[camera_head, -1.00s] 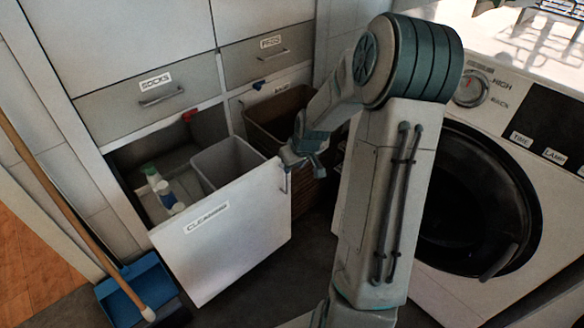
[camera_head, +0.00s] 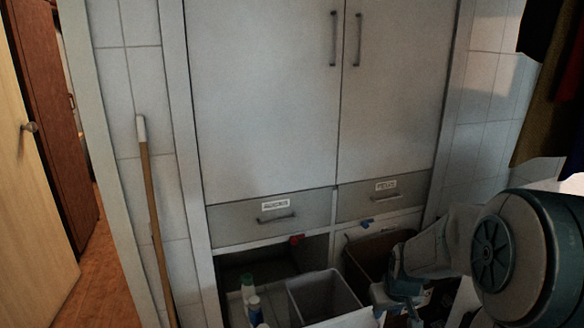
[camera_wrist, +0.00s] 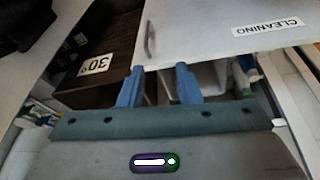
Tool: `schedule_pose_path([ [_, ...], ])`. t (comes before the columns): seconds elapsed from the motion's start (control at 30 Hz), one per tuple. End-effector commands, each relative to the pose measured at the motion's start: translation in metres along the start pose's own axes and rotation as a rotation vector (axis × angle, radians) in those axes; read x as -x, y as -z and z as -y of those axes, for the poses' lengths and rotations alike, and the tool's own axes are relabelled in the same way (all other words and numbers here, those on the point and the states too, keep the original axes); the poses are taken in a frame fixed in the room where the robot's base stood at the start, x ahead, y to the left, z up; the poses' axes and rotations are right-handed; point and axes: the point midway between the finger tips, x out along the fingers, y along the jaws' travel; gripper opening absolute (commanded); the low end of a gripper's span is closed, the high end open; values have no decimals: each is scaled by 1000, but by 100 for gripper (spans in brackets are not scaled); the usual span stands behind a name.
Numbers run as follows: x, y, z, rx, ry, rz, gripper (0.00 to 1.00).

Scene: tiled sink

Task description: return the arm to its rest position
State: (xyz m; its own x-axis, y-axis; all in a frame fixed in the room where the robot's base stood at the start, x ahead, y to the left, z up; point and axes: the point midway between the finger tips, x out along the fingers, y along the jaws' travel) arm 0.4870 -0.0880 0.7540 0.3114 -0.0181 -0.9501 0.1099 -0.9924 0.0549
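My gripper (camera_head: 394,302) is low at the right in the head view, partly cut off by the bottom edge. In the wrist view my gripper (camera_wrist: 160,84) has its two blue fingers apart, with nothing between them. My arm (camera_head: 520,255) is bent at the lower right of the head view. The white drawer front labelled CLEANING (camera_wrist: 215,28) lies just beyond the fingertips in the wrist view. Its handle (camera_wrist: 149,43) is close to the fingers, but I cannot tell the exact gap. Only the drawer's top edge shows in the head view.
The pulled-out drawer holds a grey bin (camera_head: 324,297) and bottles (camera_head: 254,306). A brown basket (camera_head: 374,262) is beside it. Tall cabinet doors (camera_head: 265,100) and two shut drawers stand behind. A broom handle (camera_head: 153,215) leans left.

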Motion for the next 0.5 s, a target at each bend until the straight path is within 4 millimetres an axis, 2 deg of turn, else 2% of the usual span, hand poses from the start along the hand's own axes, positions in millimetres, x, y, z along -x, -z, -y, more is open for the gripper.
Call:
schedule_pose_path([
  [0.03, 44, 3, 10, 6, -14, 6, 31],
  [0.1, 81, -3, 22, -3, -27, 22, 31],
  [0.3, 180, -25, 54, -44, -43, 45, 31],
  [0.5, 264, -55, 80, -93, -24, 54, 31],
])
